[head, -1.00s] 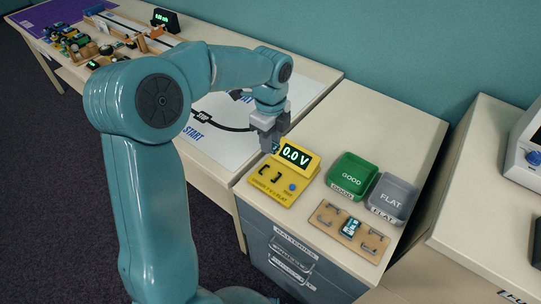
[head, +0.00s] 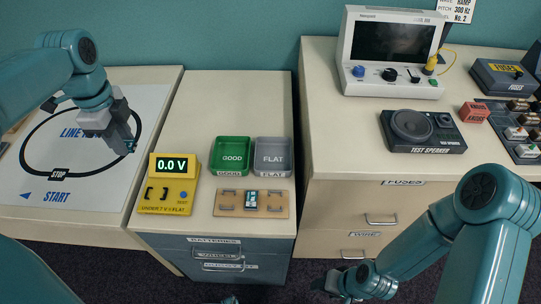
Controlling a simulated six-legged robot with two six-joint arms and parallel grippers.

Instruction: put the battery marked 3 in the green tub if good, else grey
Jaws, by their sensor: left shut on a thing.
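My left gripper (head: 126,144) is shut on a small teal-and-dark thing that looks like a battery; its mark cannot be read. It hangs above the line mat, left of the yellow tester (head: 168,192), which reads 0.0 V and has an empty-looking cradle. The green tub (head: 233,146), labelled GOOD, and the grey tub (head: 272,147), labelled FLAT, stand side by side and look empty. A wooden rack (head: 278,210) in front of them holds a battery (head: 252,198) in its middle. My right gripper (head: 335,284) is low at the bottom, its jaws unclear.
The tester, tubs and rack share a cabinet top (head: 215,95) with free room at the back. A white line mat (head: 50,190) lies on the left table. A higher bench at right carries an instrument (head: 393,88) and a test speaker (head: 422,132). A gap separates the bench.

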